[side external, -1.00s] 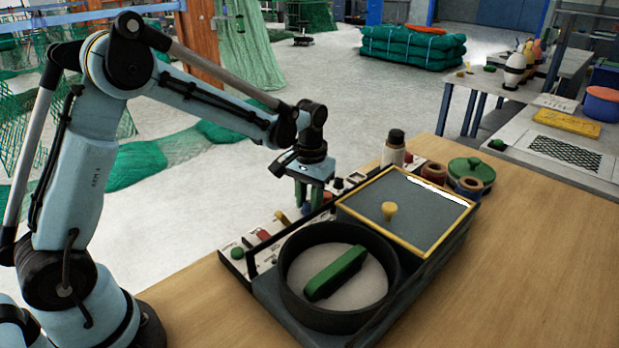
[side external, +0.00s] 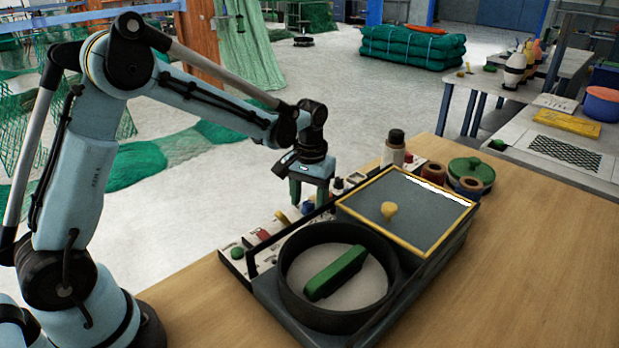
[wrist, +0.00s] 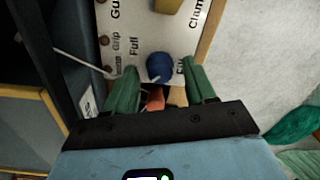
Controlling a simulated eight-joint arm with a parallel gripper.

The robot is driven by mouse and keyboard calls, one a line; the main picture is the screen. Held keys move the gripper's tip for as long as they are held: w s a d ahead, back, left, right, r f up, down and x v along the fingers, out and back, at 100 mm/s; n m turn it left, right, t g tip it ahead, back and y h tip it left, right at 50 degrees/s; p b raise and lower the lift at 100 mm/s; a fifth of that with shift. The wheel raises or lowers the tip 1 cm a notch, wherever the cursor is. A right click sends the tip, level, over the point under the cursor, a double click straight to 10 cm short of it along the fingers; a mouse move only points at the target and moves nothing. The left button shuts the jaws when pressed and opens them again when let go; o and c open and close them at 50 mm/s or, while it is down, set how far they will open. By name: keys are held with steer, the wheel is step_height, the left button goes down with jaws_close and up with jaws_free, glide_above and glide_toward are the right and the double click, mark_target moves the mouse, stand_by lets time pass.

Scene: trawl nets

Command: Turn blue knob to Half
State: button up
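The blue knob (wrist: 160,67) is on a white label panel (wrist: 150,35) in the wrist view. "Full" is printed on its left, and a partly hidden word is on its right. I cannot read its setting. The knob also shows small in the side view (side external: 307,208), under my gripper. My gripper (wrist: 160,70) has two green fingers spread apart, one on each side of the knob, with gaps between. It is open and empty. In the side view, my gripper (side external: 308,199) hangs above the control strip.
A yellow knob (wrist: 168,5) and an orange-red part (wrist: 155,98) are near the blue knob. A thin black bar (side external: 290,237) runs along the strip.

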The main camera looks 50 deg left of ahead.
mark_target(310, 203)
step_height(310, 203, up, 12)
steer(key=shift+d, duration=0.15)
stand_by(0.6)
steer(key=s+d+f+m+t, duration=0.2)
steer(key=s+t, duration=0.5)
steer(key=s, duration=0.8)
steer(key=shift+s+d+f+m, duration=0.15)
steer(key=shift+d+m, duration=0.05)
steer(key=shift+m, duration=0.7)
steer(key=shift+c, duration=0.4)
